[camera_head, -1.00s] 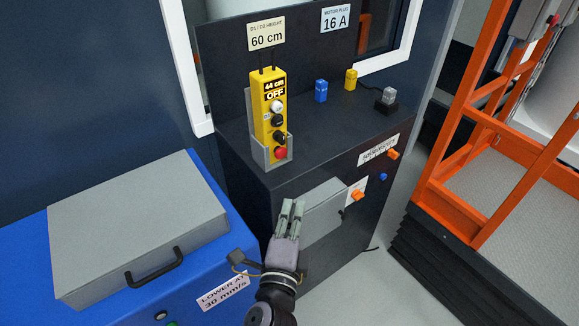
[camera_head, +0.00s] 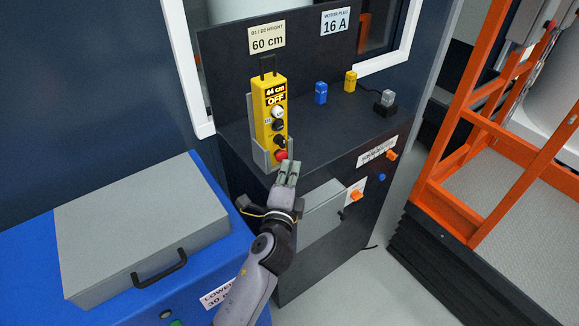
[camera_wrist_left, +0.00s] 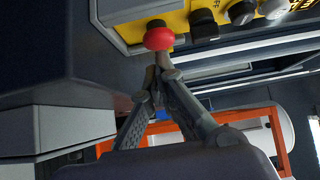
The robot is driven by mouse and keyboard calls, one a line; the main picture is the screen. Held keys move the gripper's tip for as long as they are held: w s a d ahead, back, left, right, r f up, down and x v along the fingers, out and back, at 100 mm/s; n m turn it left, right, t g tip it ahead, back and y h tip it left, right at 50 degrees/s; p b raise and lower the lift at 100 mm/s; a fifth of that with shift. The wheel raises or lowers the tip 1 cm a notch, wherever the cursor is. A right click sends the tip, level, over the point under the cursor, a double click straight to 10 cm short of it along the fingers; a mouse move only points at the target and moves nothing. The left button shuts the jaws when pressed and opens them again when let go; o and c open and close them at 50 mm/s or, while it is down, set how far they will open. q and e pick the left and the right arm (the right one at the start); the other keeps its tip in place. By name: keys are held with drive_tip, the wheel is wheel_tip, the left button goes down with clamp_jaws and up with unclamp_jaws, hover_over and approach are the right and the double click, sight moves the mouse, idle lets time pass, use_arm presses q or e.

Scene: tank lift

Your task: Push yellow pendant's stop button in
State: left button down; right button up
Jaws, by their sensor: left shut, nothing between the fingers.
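The yellow pendant (camera_head: 269,98) stands upright in a grey holder on the dark cabinet, with "44 cm" and "OFF" on its face. Its red stop button (camera_head: 281,155) is the lowest control, below a white and two black ones. My left gripper (camera_head: 289,166) is shut and empty, with its fingertips just below and right of the red button. In the left wrist view, the red button (camera_wrist_left: 159,39) sits right at the shut fingertips (camera_wrist_left: 162,60); I cannot tell whether they touch. The pendant's yellow face (camera_wrist_left: 150,25) shows behind it. My right gripper is out of view.
The dark cabinet (camera_head: 340,140) also carries a blue plug (camera_head: 321,92), a yellow plug (camera_head: 350,80) and a grey plug (camera_head: 387,98). A grey case (camera_head: 140,232) lies on a blue unit at left. An orange frame (camera_head: 462,150) stands at right.

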use_arm(q)
drive_tip(key=shift+w+a, duration=0.1)
drive_tip(key=shift+w, duration=0.1)
drive_tip(key=shift+w+a, duration=0.5)
drive_tip(key=shift+w, duration=0.15)
drive_tip(key=shift+r, duration=0.1)
